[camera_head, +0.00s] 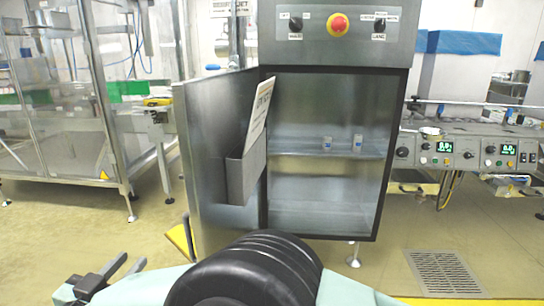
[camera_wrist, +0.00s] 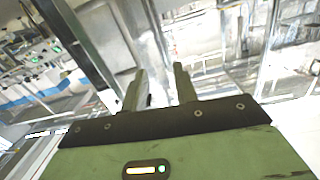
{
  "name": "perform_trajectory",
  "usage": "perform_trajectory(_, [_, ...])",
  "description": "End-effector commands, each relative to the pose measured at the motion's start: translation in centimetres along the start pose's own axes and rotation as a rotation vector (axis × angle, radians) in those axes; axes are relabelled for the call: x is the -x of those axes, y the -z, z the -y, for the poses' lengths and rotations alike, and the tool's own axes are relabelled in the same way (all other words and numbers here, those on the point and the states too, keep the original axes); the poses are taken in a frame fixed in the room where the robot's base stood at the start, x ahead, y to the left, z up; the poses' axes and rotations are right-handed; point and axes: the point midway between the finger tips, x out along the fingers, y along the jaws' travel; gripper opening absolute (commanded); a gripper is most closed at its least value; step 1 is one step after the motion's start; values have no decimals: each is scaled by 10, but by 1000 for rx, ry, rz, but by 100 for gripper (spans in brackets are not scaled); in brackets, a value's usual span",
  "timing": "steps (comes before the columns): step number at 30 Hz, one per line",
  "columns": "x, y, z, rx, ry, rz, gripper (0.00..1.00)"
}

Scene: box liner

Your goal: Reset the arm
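My gripper (camera_head: 112,270) shows at the lower left of the head view, in front of the open cabinet door and apart from it. In the wrist view my gripper (camera_wrist: 158,88) has its two fingers spread with a gap between them, and nothing sits in the gap. My arm curves across the bottom middle of the head view.
A metal cabinet (camera_head: 322,176) stands ahead, its door (camera_head: 212,160) swung open to the left with a document holder (camera_head: 246,172) on it. Two small bottles (camera_head: 342,143) stand on its shelf. A control panel (camera_head: 465,152) is at right. A floor grate (camera_head: 445,272) lies at lower right.

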Motion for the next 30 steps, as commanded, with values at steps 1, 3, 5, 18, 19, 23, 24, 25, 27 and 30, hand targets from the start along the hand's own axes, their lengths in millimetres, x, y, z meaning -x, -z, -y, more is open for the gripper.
perform_trajectory(1, [-16,24,11,-39,86,18,29])
perform_trajectory(3, [-32,51,25,-82,231,58,29])
perform_trajectory(5, [-41,72,34,-105,357,100,29])
perform_trajectory(18, [-10,122,-78,128,934,636,29])
perform_trajectory(19, [-4,120,-97,163,942,687,29])
perform_trajectory(23, [23,103,-187,310,920,911,29])
perform_trajectory(24, [31,99,-215,351,899,975,29])
perform_trajectory(25, [37,95,-235,377,880,1021,29])
perform_trajectory(27, [50,89,-278,436,832,1117,29])
perform_trajectory(30, [68,83,-330,502,762,1230,29])
